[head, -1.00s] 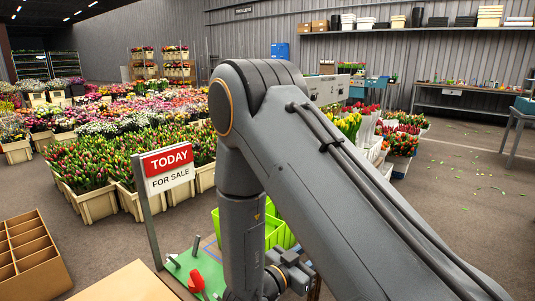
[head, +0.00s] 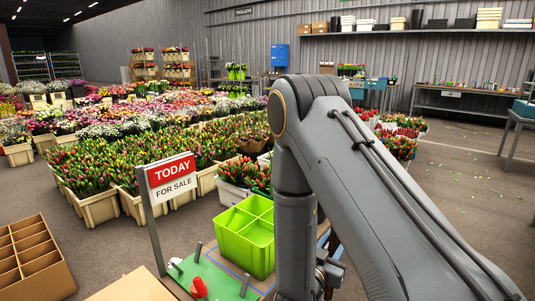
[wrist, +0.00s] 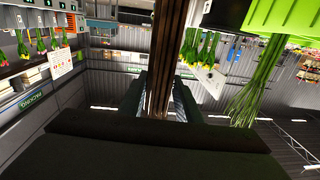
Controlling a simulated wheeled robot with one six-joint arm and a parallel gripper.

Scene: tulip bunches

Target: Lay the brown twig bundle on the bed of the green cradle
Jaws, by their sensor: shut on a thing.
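The brown twig bundle (wrist: 162,55) runs up the middle of the wrist view, between the fingers of my gripper (wrist: 157,95). My gripper is shut on it; its far end leaves the top of the picture. In the head view my arm hides the bundle and most of the gripper. The green cradle (head: 222,285) appears as a green bed with grey posts and a red part (head: 199,287) at the bottom of the head view. Part of it is cut off by the lower edge. My gripper is to its right in the head view, apart from it.
A lime-green divided crate (head: 245,240) stands just behind the cradle. A "TODAY FOR SALE" sign (head: 171,178) rises at its left. A cardboard divided box (head: 34,260) is at the far left. Green stems (wrist: 245,95) show at the right of the wrist view.

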